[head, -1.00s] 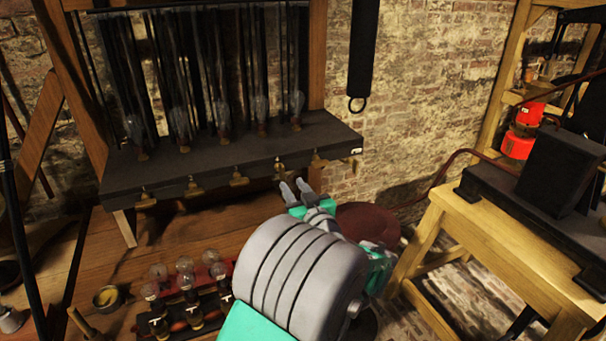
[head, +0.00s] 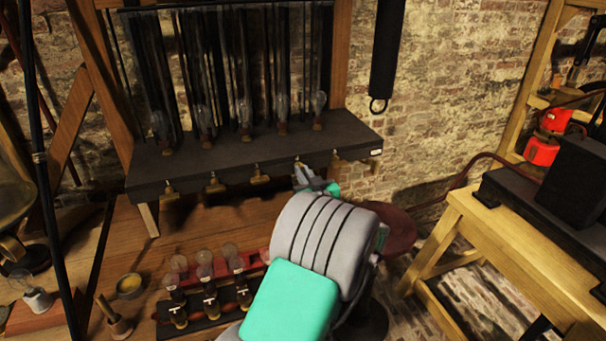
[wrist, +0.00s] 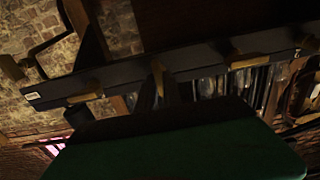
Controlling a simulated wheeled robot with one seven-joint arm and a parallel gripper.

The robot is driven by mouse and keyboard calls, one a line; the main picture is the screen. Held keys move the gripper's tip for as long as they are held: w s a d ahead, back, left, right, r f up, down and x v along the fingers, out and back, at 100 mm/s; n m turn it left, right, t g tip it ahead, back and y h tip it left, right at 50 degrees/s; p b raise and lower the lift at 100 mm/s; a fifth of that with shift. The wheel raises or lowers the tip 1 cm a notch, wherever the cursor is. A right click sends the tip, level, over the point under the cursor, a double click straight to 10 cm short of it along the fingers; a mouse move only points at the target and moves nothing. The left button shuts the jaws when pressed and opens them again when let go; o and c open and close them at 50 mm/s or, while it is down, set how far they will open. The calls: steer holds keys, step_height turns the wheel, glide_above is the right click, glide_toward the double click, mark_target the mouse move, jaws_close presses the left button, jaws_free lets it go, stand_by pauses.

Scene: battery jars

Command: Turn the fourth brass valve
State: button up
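Several brass valves stick out along the front edge of a dark shelf (head: 225,163). From the left in the head view these are the first (head: 169,190), second (head: 215,184) and third (head: 258,175) valves. The fourth valve is mostly hidden behind my gripper (head: 303,173), whose fingertips overlap it in the picture. The fifth valve (head: 345,160) is near the labelled right end. The wrist view shows brass valves along the shelf, one (wrist: 158,75) near the middle above my green gripper body. I cannot tell whether the fingers touch the fourth valve or how wide they are.
Glass bulbs (head: 245,112) stand on the shelf. Below are a rack of small bulbs (head: 205,275) and a brass cup (head: 130,286). A wooden bench (head: 470,225) with a black box stands at right. A dark strap (head: 388,60) hangs on the wall.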

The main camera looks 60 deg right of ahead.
jaws_close()
steer(key=shift+a, duration=0.1)
steer(key=shift+m, duration=0.3)
steer(key=m, duration=0.5)
steer(key=m+b, duration=0.1)
steer(key=m, duration=1.1)
steer(key=shift+s+d+f, duration=0.1)
steer(key=shift+s+d, duration=0.1)
steer(key=shift+d, duration=0.1)
steer(key=shift+m, duration=0.3)
